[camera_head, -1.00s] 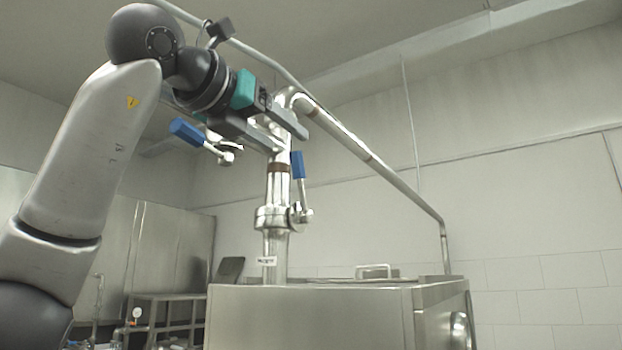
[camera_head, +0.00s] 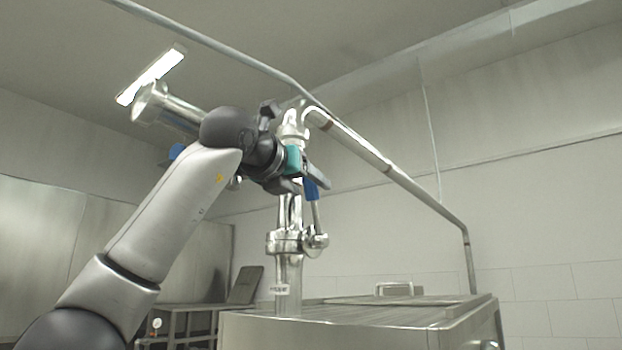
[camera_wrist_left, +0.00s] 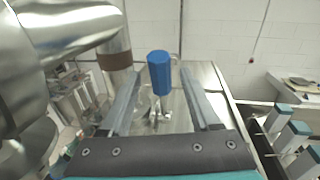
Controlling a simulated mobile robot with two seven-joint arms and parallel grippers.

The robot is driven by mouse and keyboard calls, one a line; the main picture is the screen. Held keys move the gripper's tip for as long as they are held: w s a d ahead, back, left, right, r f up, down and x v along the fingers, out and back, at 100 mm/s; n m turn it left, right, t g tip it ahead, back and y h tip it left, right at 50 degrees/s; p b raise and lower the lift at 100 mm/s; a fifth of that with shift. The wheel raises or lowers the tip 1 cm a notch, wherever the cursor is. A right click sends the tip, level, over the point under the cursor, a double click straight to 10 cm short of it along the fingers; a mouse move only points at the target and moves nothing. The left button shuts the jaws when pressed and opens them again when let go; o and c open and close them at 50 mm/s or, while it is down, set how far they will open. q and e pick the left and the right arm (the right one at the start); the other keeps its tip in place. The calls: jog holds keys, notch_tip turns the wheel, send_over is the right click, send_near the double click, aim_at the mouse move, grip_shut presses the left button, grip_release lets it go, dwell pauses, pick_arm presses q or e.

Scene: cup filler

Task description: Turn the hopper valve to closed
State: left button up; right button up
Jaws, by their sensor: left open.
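The valve (camera_head: 318,241) sits on an upright steel pipe above the steel tank, with its blue handle (camera_head: 311,190) pointing up. A small label (camera_head: 281,289) is on the pipe below; I cannot read it surely. My left gripper (camera_head: 313,184) is at the blue handle and covers part of it. In the left wrist view the blue handle (camera_wrist_left: 160,73) stands between the two open fingers of my left gripper (camera_wrist_left: 161,76), with a gap on each side. My right gripper is in neither view.
A second blue handle (camera_head: 177,151) is partly hidden behind my left arm. A long slanting pipe (camera_head: 385,166) runs above the steel tank (camera_head: 300,338). In the wrist view, thick steel piping (camera_wrist_left: 85,32) is close on the left, and several teal-and-white parts (camera_wrist_left: 293,133) are at right.

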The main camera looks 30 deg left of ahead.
pick_arm(q)
jog(key=shift+w+a, duration=0.1)
jog(key=shift+w, duration=0.9)
grip_shut()
dwell(0.8)
